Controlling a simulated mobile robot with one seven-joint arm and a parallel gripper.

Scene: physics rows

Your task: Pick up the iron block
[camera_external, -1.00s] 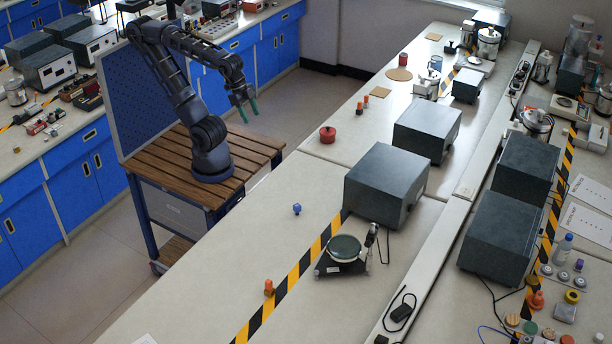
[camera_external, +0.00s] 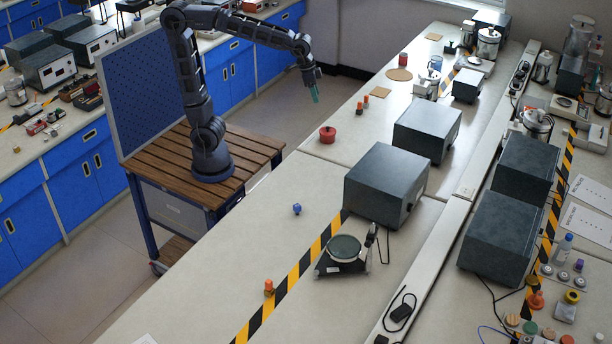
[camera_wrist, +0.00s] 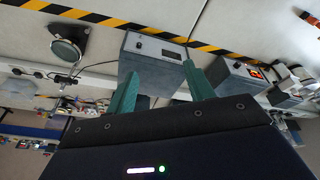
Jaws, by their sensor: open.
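No object in view can be clearly identified as the iron block. My gripper (camera_external: 314,92) is raised in the air beyond the bench's left edge, pointing down, apart from all of these. In the wrist view my gripper (camera_wrist: 160,69) shows two green fingers spread apart, with nothing held between them.
Grey boxes (camera_external: 386,184) and (camera_external: 427,130) stand on the bench (camera_external: 240,265). A round-topped instrument (camera_external: 345,248) sits beside the striped tape (camera_external: 300,271). A red round container (camera_external: 327,134) is near the left edge. The bench's front left is mostly clear.

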